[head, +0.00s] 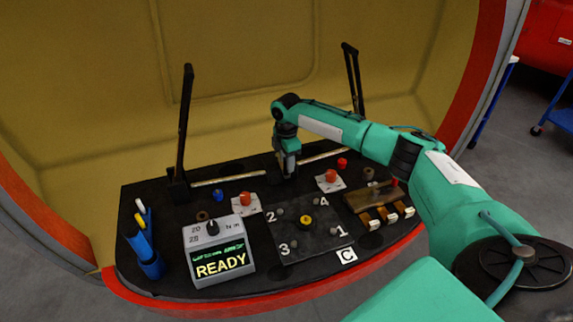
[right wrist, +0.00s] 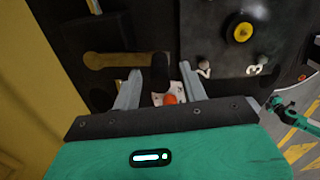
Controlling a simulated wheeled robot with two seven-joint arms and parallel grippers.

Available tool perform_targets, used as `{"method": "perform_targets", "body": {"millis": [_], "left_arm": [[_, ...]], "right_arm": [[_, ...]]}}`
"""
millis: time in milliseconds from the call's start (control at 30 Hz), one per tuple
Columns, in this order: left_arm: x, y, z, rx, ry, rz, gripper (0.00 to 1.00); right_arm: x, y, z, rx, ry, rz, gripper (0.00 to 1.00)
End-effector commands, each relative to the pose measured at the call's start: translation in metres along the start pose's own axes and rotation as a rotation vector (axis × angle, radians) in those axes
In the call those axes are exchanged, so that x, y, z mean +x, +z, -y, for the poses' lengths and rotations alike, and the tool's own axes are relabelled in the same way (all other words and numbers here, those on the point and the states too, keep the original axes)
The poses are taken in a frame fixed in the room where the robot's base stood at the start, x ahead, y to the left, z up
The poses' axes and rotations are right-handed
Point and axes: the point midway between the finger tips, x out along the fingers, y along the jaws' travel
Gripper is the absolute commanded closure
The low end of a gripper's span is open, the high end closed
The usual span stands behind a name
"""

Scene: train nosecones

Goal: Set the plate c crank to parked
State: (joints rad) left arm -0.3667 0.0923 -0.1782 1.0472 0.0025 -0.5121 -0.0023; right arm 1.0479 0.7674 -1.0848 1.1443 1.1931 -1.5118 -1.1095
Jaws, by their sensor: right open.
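The dark plate marked C (head: 292,250) lies on the console, with numbers 1 to 4 around a yellow hub (head: 306,219). The hub also shows at the top right of the right wrist view (right wrist: 240,31). My right gripper (head: 289,169) points down just behind the plate, in the head view. It is open. In the right wrist view a black upright handle (right wrist: 160,73), possibly the crank's, shows between its fingers; I cannot tell whether they touch it. Its foot is hidden. A teal arm end, apparently my left gripper (right wrist: 274,104), is far off and small.
Orange knobs (head: 245,199) (head: 331,176) stand on white plates left and right of the gripper. A brown block with levers (head: 366,199) is at right. A grey READY box (head: 218,245) and blue pen holder (head: 147,254) are at left. Two tall black levers (head: 185,120) (head: 353,75) rise behind.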

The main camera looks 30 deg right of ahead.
Motion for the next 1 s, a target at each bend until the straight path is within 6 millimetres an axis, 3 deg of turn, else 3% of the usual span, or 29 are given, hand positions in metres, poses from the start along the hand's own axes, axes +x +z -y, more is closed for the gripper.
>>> {"method": "perform_targets", "body": {"millis": [200, 533, 767, 1000], "left_arm": [[0.001, 0.002, 0.001, 0.001, -0.001, 0.002, 0.57], [0.001, 0.001, 0.001, 0.001, -0.001, -0.001, 0.57], [0.001, 0.001, 0.001, 0.001, -0.001, -0.001, 0.57], [0.001, 0.001, 0.001, 0.001, -0.001, -0.002, 0.57]], "right_arm": [[0.021, 0.000, 0.000, 0.001, 0.000, 0.000, 0.57], [0.024, 0.000, 0.000, 0.001, 0.001, 0.000, 0.57], [0.024, 0.000, 0.000, 0.001, 0.001, 0.000, 1.00], [0.024, 0.001, 0.000, -0.004, 0.000, 0.000, 1.00]]}}
